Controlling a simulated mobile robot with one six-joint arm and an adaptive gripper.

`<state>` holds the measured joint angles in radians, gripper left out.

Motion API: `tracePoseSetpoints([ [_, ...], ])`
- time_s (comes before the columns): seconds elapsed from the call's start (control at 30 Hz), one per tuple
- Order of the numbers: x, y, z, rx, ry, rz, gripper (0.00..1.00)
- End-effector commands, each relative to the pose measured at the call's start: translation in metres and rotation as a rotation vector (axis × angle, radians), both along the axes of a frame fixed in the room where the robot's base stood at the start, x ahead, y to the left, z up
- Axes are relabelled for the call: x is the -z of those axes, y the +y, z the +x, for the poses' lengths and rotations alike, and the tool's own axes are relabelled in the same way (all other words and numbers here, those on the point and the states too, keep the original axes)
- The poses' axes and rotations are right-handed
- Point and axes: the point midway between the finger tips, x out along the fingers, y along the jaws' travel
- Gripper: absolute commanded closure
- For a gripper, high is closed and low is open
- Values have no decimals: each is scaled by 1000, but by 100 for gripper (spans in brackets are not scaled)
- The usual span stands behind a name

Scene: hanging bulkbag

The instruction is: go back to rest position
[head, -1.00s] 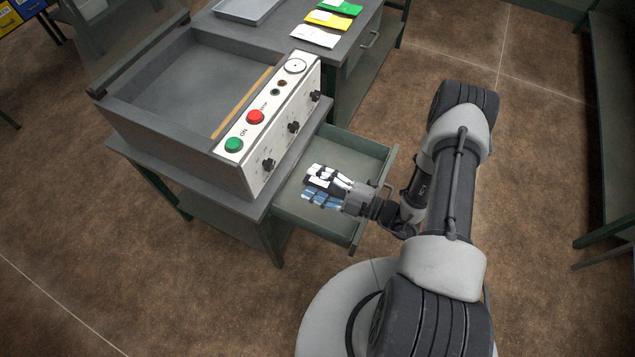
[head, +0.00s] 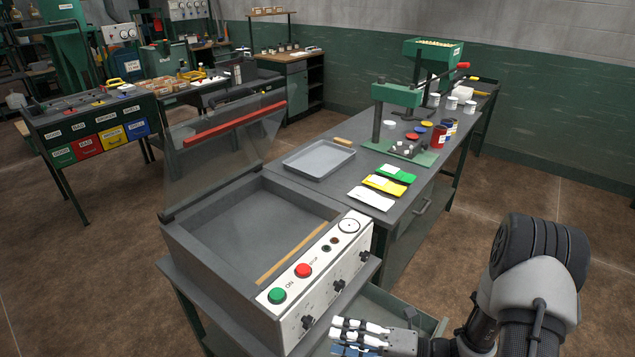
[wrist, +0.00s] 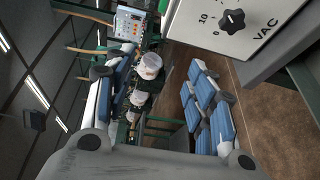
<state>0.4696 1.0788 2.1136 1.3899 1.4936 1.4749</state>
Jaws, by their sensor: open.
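My gripper (head: 345,335) shows at the bottom edge of the head view, in front of the vacuum machine's control panel (head: 320,275). Its white and blue fingers are spread apart with nothing between them. The wrist view also shows the open, empty gripper (wrist: 150,85), with a finger on each side. The panel's corner with a black VAC knob (wrist: 232,20) is close by at the upper right there. An open drawer (head: 436,324) shows partly below the machine; the picture edge and my arm hide much of it.
The machine's clear lid (head: 225,150) stands raised. A bench to the right holds a grey tray (head: 318,160), green, yellow and white packets (head: 384,184), and a green press (head: 397,95). Coloured bins (head: 100,140) stand at the far left. Brown floor is clear at the right.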

Motion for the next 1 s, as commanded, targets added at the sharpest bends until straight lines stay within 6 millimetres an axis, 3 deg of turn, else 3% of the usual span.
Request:
tracePoseSetpoints([
  [0.03, -23, 7, -6, -87, -113, -66, 50],
  [0.2, -74, 23, -41, -376, -486, -264, 50],
  [0.43, -121, 25, -94, -788, -1006, -495, 50],
  [0.7, -157, -2, -143, -1319, -1602, -711, 50],
  [1.0, -197, -49, -167, -2006, -2155, -886, 50],
])
